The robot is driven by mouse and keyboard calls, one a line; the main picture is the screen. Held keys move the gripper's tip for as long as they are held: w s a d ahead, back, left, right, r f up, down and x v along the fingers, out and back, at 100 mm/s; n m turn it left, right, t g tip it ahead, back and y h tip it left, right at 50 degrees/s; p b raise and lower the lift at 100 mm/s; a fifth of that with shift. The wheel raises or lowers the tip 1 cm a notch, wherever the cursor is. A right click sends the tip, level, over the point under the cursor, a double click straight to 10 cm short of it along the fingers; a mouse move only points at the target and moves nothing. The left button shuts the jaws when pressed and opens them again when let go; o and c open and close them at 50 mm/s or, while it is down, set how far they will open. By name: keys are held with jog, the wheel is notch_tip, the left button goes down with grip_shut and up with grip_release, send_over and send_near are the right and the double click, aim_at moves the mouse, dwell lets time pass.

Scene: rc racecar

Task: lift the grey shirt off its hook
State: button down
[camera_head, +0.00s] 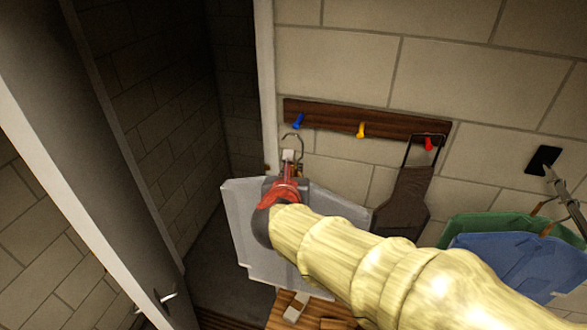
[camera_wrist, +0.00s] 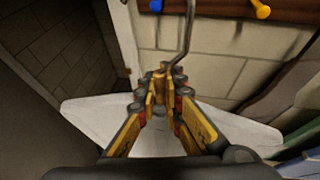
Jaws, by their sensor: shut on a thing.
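The grey shirt (camera_head: 245,225) hangs from a wire hanger (camera_head: 291,136) near the left end of the wooden peg rail (camera_head: 330,117). In the wrist view the pale shirt (camera_wrist: 92,108) spreads out on both sides below my gripper. My gripper (camera_head: 287,178) is shut on the hanger just under its wire hook; its fingertips (camera_wrist: 161,78) meet around the base of the wire (camera_wrist: 187,38). The hook's top shows just below the blue peg (camera_head: 298,121) in the head view. I cannot tell whether they touch. My arm hides part of the shirt.
The yellow peg (camera_head: 361,129) is bare. A dark brown garment (camera_head: 403,200) hangs at the red peg (camera_head: 429,144). Green (camera_head: 485,228) and blue (camera_head: 510,262) clothes hang at the right, by a black wall mount (camera_head: 543,159). A doorway with an open door (camera_head: 75,150) is at the left.

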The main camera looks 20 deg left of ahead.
jog(key=s, duration=0.7)
jog(key=shift+s+b, duration=0.2)
jog(key=shift+b, duration=0.15)
dwell(0.5)
dwell(0.5)
